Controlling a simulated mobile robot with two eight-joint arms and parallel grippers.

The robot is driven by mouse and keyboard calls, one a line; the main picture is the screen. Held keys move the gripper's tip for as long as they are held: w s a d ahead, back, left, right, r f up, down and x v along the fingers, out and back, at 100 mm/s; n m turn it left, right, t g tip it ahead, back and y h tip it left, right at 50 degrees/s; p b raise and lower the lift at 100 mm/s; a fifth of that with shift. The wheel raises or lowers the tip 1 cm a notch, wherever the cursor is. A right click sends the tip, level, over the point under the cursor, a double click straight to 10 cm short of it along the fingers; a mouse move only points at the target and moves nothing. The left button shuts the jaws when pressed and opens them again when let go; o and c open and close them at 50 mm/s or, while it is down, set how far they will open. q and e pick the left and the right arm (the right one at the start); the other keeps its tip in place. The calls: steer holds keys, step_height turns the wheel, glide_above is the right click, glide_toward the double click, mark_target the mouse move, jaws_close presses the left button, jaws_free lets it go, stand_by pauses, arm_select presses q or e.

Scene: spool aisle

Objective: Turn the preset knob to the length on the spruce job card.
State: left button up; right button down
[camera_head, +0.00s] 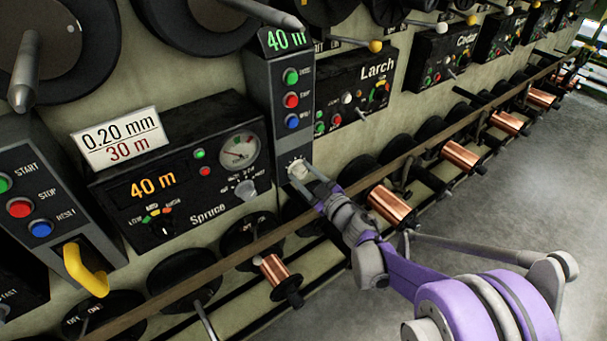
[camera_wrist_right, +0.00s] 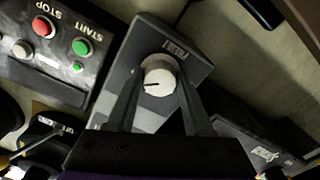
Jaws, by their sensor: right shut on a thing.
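The white preset knob (camera_head: 297,168) sits low on a grey pillar (camera_head: 262,95) whose top display reads 40 m in green. My right gripper (camera_head: 306,181) reaches it from the lower right. In the right wrist view, the gripper (camera_wrist_right: 160,92) has a finger on each side of the knob (camera_wrist_right: 158,75) and is shut on it; the knob's dark pointer line faces left. The job card (camera_head: 118,137) above the Spruce panel (camera_head: 200,205) reads 0.20 mm and 30 m. The panel's orange display (camera_head: 153,186) reads 40 m. My left gripper is out of view.
The pillar's green, red and blue buttons (camera_head: 291,99) are above the knob. A yellow handle (camera_head: 86,270) and a button box (camera_head: 35,205) stand at left. Copper spools (camera_head: 390,205) and a long rail lie below; open grey floor is at right.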

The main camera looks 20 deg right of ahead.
steer(key=n, duration=0.5)
steer(key=shift+p, duration=0.4)
steer(key=n, duration=0.5)
steer(key=shift+p, duration=0.35)
steer(key=shift+c, duration=1.5)
jaws_free()
steer(key=shift+s, duration=0.1)
steer(key=v, duration=1)
steer(key=shift+s+p, duration=0.25)
steer(key=shift+p, duration=0.2)
